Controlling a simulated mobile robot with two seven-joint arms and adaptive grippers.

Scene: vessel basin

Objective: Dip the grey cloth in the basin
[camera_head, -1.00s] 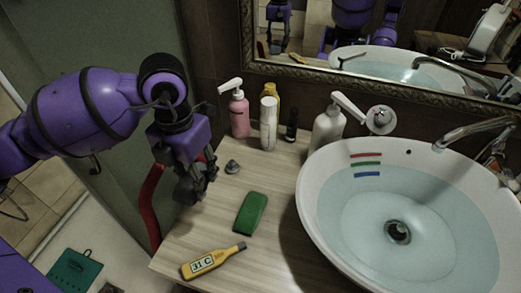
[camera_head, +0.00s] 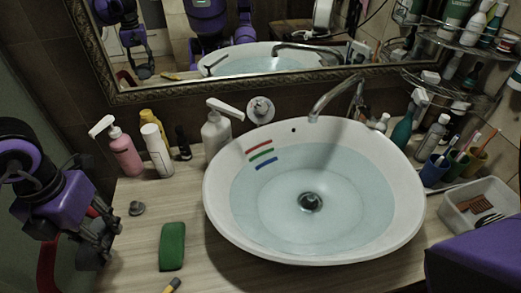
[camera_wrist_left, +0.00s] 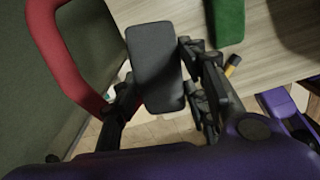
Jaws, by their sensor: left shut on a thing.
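My left gripper (camera_head: 98,240) is at the left edge of the wooden counter, left of a green sponge. In the left wrist view my left gripper (camera_wrist_left: 158,100) is shut on a dark grey, flat rectangular thing, which I take as the grey cloth (camera_wrist_left: 155,62). The cloth cannot be made out clearly in the head view. The white oval basin (camera_head: 411,225) stands right of the gripper, well apart from it. It holds clear water over a dark drain, with red, green and blue stripes on its inner wall. My right gripper is not in view.
The green sponge (camera_head: 172,246) and a small grey knob (camera_head: 136,208) lie between gripper and basin. A pink pump bottle (camera_head: 125,155), a white bottle (camera_head: 157,152) and a white dispenser (camera_head: 215,135) stand behind. The faucet (camera_head: 333,97) overhangs the basin's back. A red curved bar (camera_wrist_left: 60,50) is beside the gripper.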

